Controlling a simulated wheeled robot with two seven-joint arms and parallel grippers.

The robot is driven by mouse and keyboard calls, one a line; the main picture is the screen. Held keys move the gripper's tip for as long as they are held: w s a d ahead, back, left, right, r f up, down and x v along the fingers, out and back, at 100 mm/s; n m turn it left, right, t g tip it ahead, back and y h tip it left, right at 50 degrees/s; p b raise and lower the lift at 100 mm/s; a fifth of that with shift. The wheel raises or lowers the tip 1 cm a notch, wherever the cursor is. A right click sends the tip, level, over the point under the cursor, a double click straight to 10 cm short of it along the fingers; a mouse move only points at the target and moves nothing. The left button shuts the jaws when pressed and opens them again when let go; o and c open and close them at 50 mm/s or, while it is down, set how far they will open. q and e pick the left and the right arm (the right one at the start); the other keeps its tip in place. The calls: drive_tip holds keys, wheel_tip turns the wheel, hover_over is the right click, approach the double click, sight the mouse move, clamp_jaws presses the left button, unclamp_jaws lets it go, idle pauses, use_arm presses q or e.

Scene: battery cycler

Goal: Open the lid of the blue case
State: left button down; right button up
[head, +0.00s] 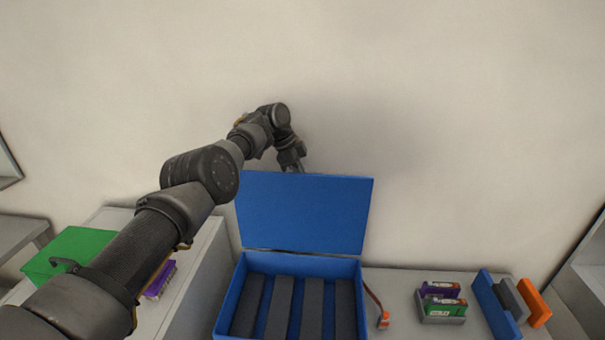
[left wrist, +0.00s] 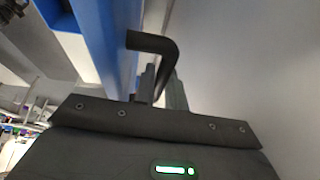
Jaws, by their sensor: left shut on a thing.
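The blue case (head: 229,306) stands on the bench with its lid (head: 305,212) raised, the inside face turned to the head camera. My left gripper (head: 291,167) is at the lid's top edge, left of its middle, with the fingertips partly hidden behind the lid. In the left wrist view my left gripper (left wrist: 160,88) is shut on a black bent handle (left wrist: 152,43) beside the blue lid (left wrist: 85,38). My right gripper is not in view.
Dark grey bars (head: 282,308) lie side by side in the case. A small tray with batteries (head: 443,301) and blue, grey and orange blocks (head: 537,302) stand further right. A green box (head: 68,252) is at left.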

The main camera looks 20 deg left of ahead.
use_arm(q)
drive_tip(key=shift+s+f, duration=0.1)
drive_tip(key=shift+f, duration=0.2)
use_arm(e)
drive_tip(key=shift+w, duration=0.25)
use_arm(q)
drive_tip(key=c, duration=1.8)
unclamp_jaws()
drive_tip(key=shift+c, duration=0.2)
drive_tip(key=shift+o, duration=0.5)
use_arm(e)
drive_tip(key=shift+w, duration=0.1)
use_arm(q)
drive_tip(key=shift+a+r, duration=0.1)
